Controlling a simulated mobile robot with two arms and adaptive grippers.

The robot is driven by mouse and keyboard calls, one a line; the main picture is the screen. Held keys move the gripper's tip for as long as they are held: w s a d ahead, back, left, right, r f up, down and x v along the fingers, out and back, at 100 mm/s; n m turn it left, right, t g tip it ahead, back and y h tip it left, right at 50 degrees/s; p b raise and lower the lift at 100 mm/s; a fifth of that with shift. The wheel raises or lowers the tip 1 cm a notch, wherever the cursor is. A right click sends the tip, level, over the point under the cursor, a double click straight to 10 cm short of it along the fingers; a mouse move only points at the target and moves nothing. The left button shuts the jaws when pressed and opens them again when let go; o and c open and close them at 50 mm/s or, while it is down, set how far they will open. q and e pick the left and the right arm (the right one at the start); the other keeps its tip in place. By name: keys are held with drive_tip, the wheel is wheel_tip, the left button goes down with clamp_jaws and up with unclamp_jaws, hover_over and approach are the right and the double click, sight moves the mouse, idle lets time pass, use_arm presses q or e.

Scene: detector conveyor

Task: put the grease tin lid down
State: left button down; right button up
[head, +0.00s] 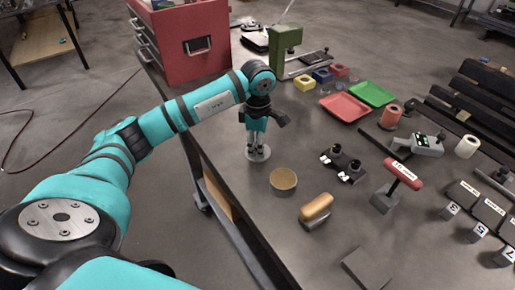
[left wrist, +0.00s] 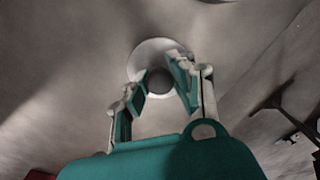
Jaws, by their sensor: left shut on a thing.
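The grease tin lid is a pale round disc (head: 259,155) near the table's left edge. My left gripper (head: 256,146) points down over it, shut on its knob. In the left wrist view the lid (left wrist: 143,61) is a white disc with a dark round knob, between the fingers of my left gripper (left wrist: 164,92). The lid is low over the table or on it; I cannot tell which. The open round tin (head: 283,181), tan inside, stands just in front and to the right of the lid, apart from it. My right gripper is out of view.
A tan-topped brush or block (head: 316,207) lies right of the tin. A dark fixture with knobs (head: 342,163) and a red-handled tool (head: 403,173) are further right. A red tool chest (head: 185,40) stands behind. The tabletop left of the tin is bare up to the edge.

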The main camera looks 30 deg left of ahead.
use_arm(q)
wheel_tip(320, 180, down, 2)
drive_tip(key=shift+s+f+p, duration=0.1)
drive_tip(key=shift+p, duration=0.35)
drive_tip(key=shift+f+b, duration=0.3)
drive_tip(key=shift+f, duration=0.05)
drive_tip(key=c, duration=1.5)
unclamp_jaws()
drive_tip(key=o, duration=0.4)
drive_tip(key=shift+c, duration=0.2)
drive_tip(key=shift+r, duration=0.15)
drive_tip(key=shift+r, duration=0.2)
wheel_tip(320, 180, up, 10)
drive_tip(key=b, duration=0.2)
drive_tip(key=shift+r+b, duration=0.25)
drive_tip(key=shift+b, duration=0.05)
drive_tip(key=shift+r, duration=0.65)
